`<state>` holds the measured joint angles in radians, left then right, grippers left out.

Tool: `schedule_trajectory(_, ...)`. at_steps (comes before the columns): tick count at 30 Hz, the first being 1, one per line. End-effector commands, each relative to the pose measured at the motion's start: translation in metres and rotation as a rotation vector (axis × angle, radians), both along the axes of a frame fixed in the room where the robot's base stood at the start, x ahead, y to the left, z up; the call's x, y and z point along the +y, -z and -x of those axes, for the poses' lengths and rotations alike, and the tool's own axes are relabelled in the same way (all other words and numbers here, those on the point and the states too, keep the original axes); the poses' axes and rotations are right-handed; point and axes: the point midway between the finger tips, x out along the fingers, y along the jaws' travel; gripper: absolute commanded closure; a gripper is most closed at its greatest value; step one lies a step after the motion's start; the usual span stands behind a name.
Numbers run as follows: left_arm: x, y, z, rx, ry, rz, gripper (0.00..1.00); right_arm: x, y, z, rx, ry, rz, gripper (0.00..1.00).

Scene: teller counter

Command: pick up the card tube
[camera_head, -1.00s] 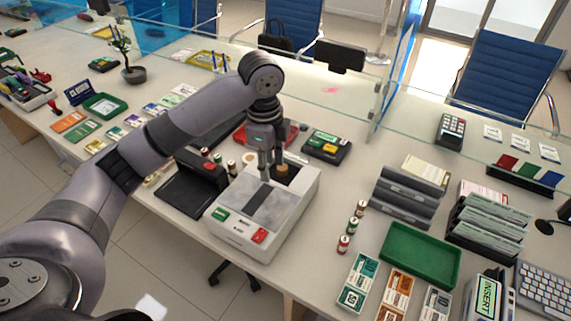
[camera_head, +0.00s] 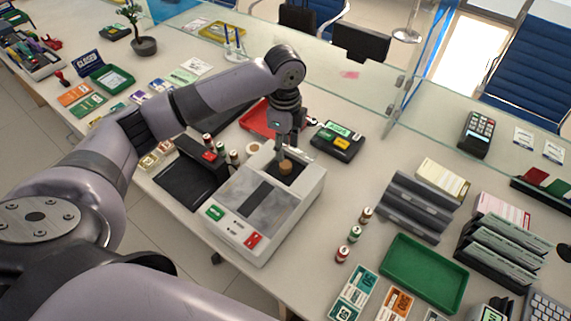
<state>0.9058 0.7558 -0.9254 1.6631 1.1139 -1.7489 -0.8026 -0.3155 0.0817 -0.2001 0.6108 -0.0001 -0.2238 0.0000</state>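A short tan-brown cylinder (camera_head: 286,168), which looks like the card tube, stands in the dark recess at the back of a white-grey counter machine (camera_head: 226,238). My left gripper (camera_head: 284,152) points down just above and behind it, with its fingers close to the tube's top. The fingers are seen nearly edge-on, so their gap and any contact with the tube are unclear. The tube's lower part is hidden in the recess. My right gripper is out of view.
A black tray device (camera_head: 186,186) stands left of the machine, with small rolls (camera_head: 208,141) behind it. More rolls (camera_head: 354,234) and a green tray (camera_head: 398,284) are to the right. A glass screen (camera_head: 300,62) runs behind.

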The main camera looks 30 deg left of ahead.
Motion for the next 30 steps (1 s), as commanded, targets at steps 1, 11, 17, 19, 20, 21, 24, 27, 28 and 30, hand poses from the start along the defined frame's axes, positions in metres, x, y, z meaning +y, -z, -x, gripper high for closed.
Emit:
schedule_trajectory(1,0.000,0.009,0.001,0.003,0.000,-0.001,0.62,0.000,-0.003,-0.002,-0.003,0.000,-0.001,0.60)
schedule_trajectory(11,-0.001,0.037,0.000,0.001,0.001,0.000,0.62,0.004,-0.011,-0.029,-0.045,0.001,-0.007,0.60)
schedule_trajectory(17,-0.003,0.067,-0.002,0.002,0.000,0.000,0.62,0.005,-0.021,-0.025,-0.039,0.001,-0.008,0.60)
schedule_trajectory(19,-0.003,0.076,-0.002,0.002,0.001,0.000,0.62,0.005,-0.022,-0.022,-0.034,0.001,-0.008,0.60)
schedule_trajectory(20,-0.003,0.078,-0.002,0.001,0.001,-0.001,0.62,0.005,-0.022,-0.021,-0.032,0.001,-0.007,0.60)
schedule_trajectory(21,-0.002,0.080,-0.002,-0.001,0.002,0.000,0.62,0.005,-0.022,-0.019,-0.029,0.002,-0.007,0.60)
schedule_trajectory(24,-0.002,0.083,-0.002,-0.002,0.002,-0.001,0.62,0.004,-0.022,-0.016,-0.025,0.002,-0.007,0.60)
schedule_trajectory(27,-0.002,0.083,-0.002,-0.002,0.002,-0.001,0.62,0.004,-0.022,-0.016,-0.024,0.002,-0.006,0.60)
schedule_trajectory(28,-0.002,0.083,-0.002,-0.002,0.002,-0.001,0.62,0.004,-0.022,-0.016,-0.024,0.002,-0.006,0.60)
schedule_trajectory(30,-0.002,0.082,-0.002,-0.002,0.002,0.000,0.66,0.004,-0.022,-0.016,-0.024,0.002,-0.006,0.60)
